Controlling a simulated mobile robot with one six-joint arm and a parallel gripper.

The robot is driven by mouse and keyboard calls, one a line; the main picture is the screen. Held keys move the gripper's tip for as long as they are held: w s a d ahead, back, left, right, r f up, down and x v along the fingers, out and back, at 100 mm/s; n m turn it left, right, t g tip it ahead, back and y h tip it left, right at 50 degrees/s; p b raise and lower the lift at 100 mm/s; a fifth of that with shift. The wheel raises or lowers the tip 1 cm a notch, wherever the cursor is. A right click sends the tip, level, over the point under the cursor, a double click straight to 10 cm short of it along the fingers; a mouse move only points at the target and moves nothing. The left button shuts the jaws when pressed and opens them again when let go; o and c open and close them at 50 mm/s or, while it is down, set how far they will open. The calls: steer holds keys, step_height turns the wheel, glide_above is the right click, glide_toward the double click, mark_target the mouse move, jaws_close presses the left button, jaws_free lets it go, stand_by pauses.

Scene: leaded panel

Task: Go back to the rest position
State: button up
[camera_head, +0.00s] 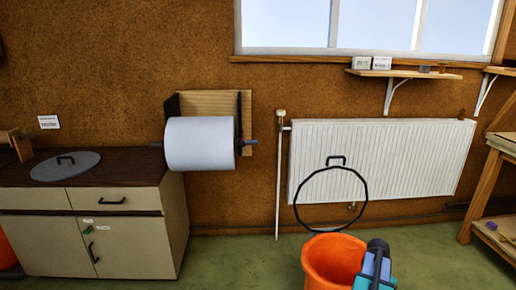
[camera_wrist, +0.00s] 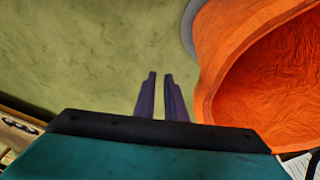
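My gripper (camera_wrist: 161,76) shows in the wrist view as two dark purple fingers pointing over green floor. A narrow gap shows between the fingers and nothing is held in it. The wrist's teal body fills the bottom of that view. In the head view my teal and dark arm end (camera_head: 376,268) is at the bottom, right of centre, overlapping the right side of an orange bin (camera_head: 325,262). The fingers are hidden there. The open orange bin also shows close on the right of the fingers in the wrist view (camera_wrist: 207,75).
A dark ring with a handle (camera_head: 297,195) rises behind the bin, before a white radiator (camera_head: 420,160). A wooden bench (camera_head: 484,195) stands right. Green floor (camera_head: 235,260) is clear between cabinet and bin.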

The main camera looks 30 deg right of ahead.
steer(key=w+a+f+n+y+p, duration=0.1)
steer(key=w+a+f+n, duration=0.25)
steer(key=a, duration=0.75)
steer(key=w+a+f+n+p, duration=0.1)
steer(key=w+a+f+n, duration=0.3)
steer(key=a, duration=0.7)
steer(key=w+a+f+n+y+p, duration=0.1)
steer(key=w+a+f+n, duration=0.3)
steer(key=a, duration=0.6)
steer(key=s+a+f+n+g+p, duration=0.2)
steer(key=s+a+n, duration=0.2)
steer(key=a, duration=0.9)
steer(key=s+a+f+n+g+p, duration=0.1)
steer(key=s+a+n, duration=0.4)
steer(key=a, duration=0.8)
steer(key=s+f, duration=0.1)
steer(key=s, duration=0.2)
steer(key=shift+a+f+g+p, duration=0.25)
steer(key=shift+f+g+p, duration=0.1)
steer(key=shift+g, duration=0.05)
